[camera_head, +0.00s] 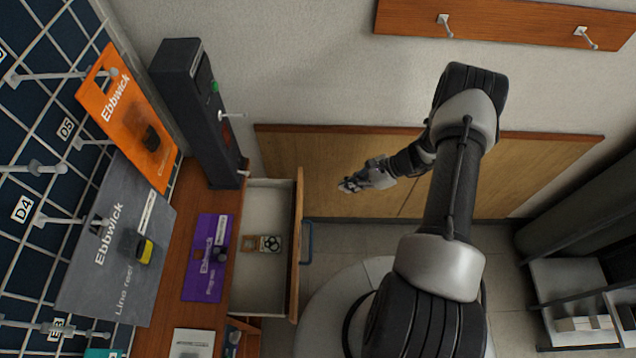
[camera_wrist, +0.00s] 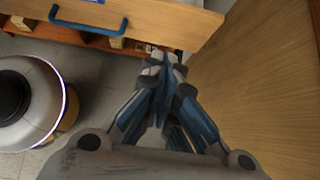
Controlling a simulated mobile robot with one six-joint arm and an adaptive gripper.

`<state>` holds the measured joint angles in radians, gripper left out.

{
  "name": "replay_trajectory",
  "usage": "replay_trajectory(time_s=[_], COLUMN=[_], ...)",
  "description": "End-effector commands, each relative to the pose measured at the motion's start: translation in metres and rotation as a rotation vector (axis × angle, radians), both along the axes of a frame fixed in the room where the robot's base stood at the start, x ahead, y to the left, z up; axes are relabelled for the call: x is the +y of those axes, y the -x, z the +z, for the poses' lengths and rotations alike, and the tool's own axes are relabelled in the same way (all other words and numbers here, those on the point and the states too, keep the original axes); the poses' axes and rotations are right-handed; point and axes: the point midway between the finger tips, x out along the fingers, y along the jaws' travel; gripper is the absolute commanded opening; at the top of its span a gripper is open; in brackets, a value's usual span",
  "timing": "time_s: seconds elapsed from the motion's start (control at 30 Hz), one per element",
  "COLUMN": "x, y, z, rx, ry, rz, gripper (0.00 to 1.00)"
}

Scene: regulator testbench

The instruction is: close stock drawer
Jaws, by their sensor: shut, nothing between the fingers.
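The stock drawer (camera_head: 297,235) stands pulled open from the wooden bench, with its pale inside showing and a small brown-and-white item (camera_head: 262,243) lying in it. Its blue handle (camera_head: 308,243) is on the outer face of the wooden front. The drawer front (camera_wrist: 185,24) and the blue handle (camera_wrist: 92,30) also show at the top of the wrist view. My gripper (camera_head: 347,186) is shut and empty, to the right of the drawer front in the head view and apart from the handle. In the wrist view its fingertips (camera_wrist: 166,62) are near the drawer front's lower edge; I cannot tell whether they touch.
A wooden panel (camera_head: 350,165) runs along the wall near my gripper. A wire grid with orange (camera_head: 130,120) and grey (camera_head: 115,245) packs is at left. A dark rack (camera_head: 570,300) stands at right.

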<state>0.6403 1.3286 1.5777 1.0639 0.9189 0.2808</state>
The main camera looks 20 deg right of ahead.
Motion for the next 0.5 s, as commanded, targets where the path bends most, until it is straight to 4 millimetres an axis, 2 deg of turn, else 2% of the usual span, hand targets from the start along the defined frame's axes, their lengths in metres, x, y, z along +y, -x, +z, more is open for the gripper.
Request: replay_trajectory(time_s=[0.17,0.5], x=[0.015,0.065], y=[-0.003,-0.020], z=[-0.016,-0.065], rx=[0.003,0.002], ry=[-0.001,-0.001], rz=[0.002,0.004], gripper=[0.00,0.00])
